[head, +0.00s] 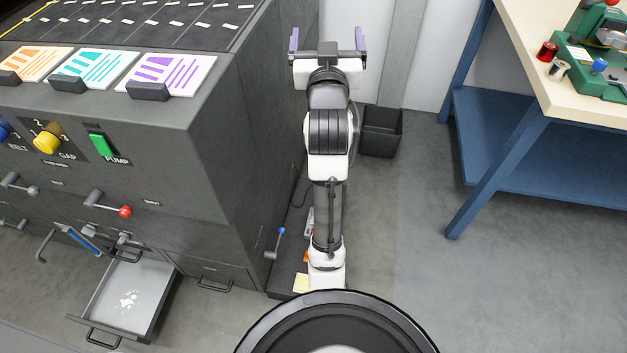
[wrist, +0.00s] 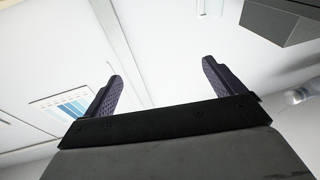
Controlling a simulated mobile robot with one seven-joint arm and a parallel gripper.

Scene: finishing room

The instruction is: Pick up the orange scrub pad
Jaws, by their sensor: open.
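My gripper (head: 327,42) is raised in the upper middle of the head view, its two purple fingers spread wide. It is open, with nothing between the fingers. In the wrist view the fingers (wrist: 162,70) point up toward the pale ceiling, apart and empty. A small orange patch (head: 306,257) shows low down beside my arm, on the dark strip at the foot of the grey machine. It is mostly hidden by my arm, so I cannot tell whether it is the scrub pad. My gripper is far from it.
A yellow pad (head: 301,283) lies on the same dark strip. The grey machine (head: 230,140) fills the left, with an open drawer (head: 160,277) low down. A black bin (head: 380,150) stands behind my arm. A blue-legged bench (head: 535,85) is at right. The floor between is clear.

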